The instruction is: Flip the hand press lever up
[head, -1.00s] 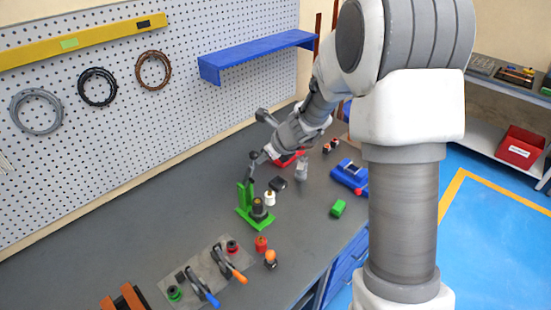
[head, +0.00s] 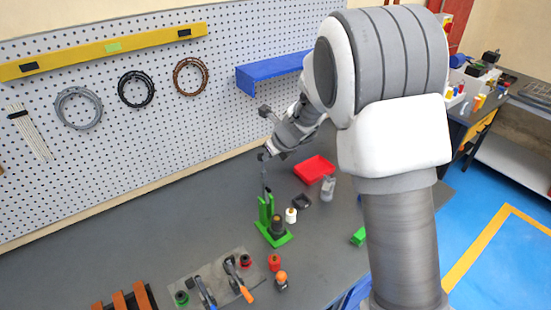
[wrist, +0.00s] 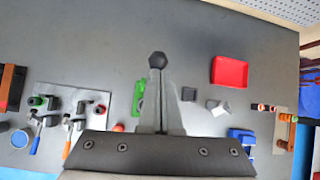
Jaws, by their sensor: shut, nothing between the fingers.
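The hand press (head: 274,228) is a small green frame on the bench, left of my arm in the head view. Its thin dark lever (head: 264,178) stands up steeply above the frame, with a black knob (head: 262,155) at the top. My gripper (head: 268,152) is right at that knob. In the wrist view my gripper (wrist: 158,76) is shut and empty, and the black knob (wrist: 157,60) shows just past the fingertips; I cannot tell if they touch. The fingers hide part of the green press (wrist: 138,98) and most of the lever.
Two toggle clamps on a plate (head: 212,275) lie at the front left. A red tray (head: 314,170), a dark block (head: 301,202) and small red and orange-topped parts surround the press. A blue shelf (head: 270,72) juts from the pegboard.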

